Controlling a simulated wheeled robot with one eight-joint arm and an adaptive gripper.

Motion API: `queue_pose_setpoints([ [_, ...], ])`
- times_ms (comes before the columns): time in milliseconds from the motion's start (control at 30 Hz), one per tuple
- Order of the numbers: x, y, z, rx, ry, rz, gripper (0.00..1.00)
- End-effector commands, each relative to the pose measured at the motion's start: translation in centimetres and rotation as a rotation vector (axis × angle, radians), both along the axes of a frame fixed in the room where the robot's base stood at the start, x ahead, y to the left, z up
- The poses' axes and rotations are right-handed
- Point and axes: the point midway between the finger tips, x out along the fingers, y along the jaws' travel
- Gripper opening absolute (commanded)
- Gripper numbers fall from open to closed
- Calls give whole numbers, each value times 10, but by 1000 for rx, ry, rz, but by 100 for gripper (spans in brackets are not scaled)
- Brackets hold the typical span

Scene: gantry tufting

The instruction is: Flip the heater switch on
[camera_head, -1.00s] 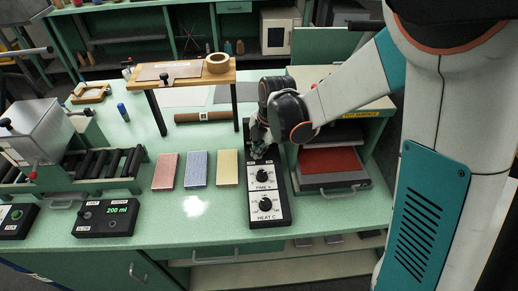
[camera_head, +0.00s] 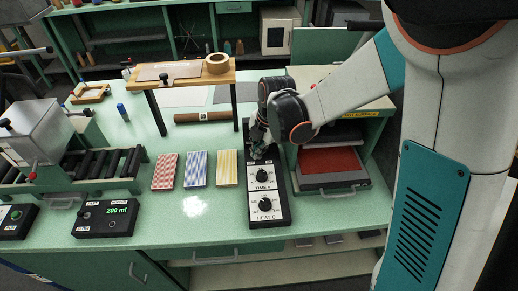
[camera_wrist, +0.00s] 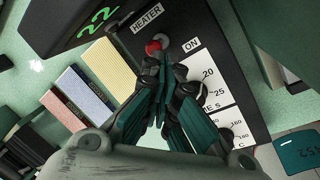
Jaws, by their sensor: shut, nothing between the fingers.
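The heater control panel (camera_head: 283,208) is a long black box on the green bench, with two white-faced dials. In the wrist view the heater switch (camera_wrist: 153,47) shows a red tip, beside the HEATER label (camera_wrist: 147,20). The ON label (camera_wrist: 191,60) is to its right. I cannot tell for sure which way the switch is set. My gripper (camera_wrist: 166,72) is shut and empty, its fingertips close to the switch; contact is not clear. In the head view my gripper (camera_head: 258,148) is over the panel's far end and hides the switch.
A press with a red plate (camera_head: 328,161) stands right of the panel. Red, blue and yellow blocks (camera_head: 196,169) lie to its left. A wooden shelf with a tape roll (camera_head: 217,63) stands behind. A green-lit display (camera_wrist: 97,22) is near my gripper.

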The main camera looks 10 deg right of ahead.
Motion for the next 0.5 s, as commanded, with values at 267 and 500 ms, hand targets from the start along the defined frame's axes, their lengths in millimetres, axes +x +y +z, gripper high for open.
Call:
queue_pose_setpoints([
  [267,0,0,2,0,0,0,0],
  [500,0,0,13,0,0,0,0],
])
